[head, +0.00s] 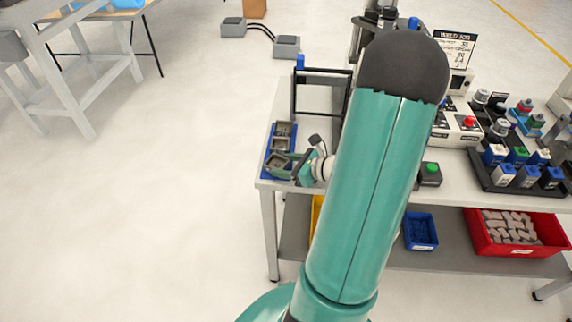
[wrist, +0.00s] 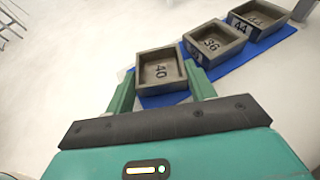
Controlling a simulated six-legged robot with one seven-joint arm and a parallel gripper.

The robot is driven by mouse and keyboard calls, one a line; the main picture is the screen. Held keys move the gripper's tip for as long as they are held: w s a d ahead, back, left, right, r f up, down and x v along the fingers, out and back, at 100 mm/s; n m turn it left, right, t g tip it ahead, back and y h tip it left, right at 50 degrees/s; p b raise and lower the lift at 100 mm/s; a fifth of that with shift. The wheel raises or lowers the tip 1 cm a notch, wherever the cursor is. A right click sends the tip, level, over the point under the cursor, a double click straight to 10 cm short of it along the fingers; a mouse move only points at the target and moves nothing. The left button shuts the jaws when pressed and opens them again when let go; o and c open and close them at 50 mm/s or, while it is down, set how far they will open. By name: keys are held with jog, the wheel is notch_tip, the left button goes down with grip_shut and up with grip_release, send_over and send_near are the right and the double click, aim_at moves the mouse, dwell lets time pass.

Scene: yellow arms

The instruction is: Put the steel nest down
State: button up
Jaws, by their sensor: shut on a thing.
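A grey square steel nest (wrist: 161,70) marked 40 sits between the two green fingers of my gripper (wrist: 160,78), which are shut on its sides. In the head view, my gripper (head: 292,167) is at the near end of a blue mat (head: 266,154) on the table's left corner. The held nest is over the near end of the mat; whether it touches the mat I cannot tell. Two similar nests, marked 36 (wrist: 213,44) and 44 (wrist: 262,18), stand in a row beyond it on the mat.
The table (head: 461,178) carries a black frame (head: 318,76) behind the mat, a green-button box (head: 430,174), and a rack of blocks (head: 492,183) at right. A red bin (head: 505,249) and a blue bin (head: 436,232) sit on the lower shelf. Floor left of the table is clear.

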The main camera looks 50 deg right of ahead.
jog(key=o, duration=1.2)
jog(key=shift+f, duration=0.1)
jog(key=shift+s+d+r, duration=0.1)
jog(key=shift+s+r, duration=0.15)
jog(key=shift+s, duration=0.05)
jog(key=v, duration=1.1)
jog(key=shift+s+r, duration=0.15)
jog(key=shift+r, duration=0.05)
jog(key=w+a+r+n+g+y, duration=0.1)
jog(key=w+a+r+n+g, duration=0.25)
jog(key=a+n, duration=0.55)
jog(key=w+a+r+n+g+y, duration=0.25)
jog(key=a+n+g, duration=0.3)
jog(key=a, duration=0.45)
jog(key=s+a+r+n+h, duration=0.1)
jog(key=a+r+n+h, duration=0.1)
jog(key=n, duration=0.4)
jog(key=s+a+r+n+t+h, duration=0.1)
jog(key=a+r+n+h, duration=0.1)
jog(key=a+r+n, duration=0.3)
jog(key=s+a+r+n+h, duration=0.2)
jog(key=a+r+n+h, duration=0.1)
jog(key=a+n, duration=0.3)
jog(key=shift+r+n, duration=0.45)
jog(key=shift+n, duration=0.3)
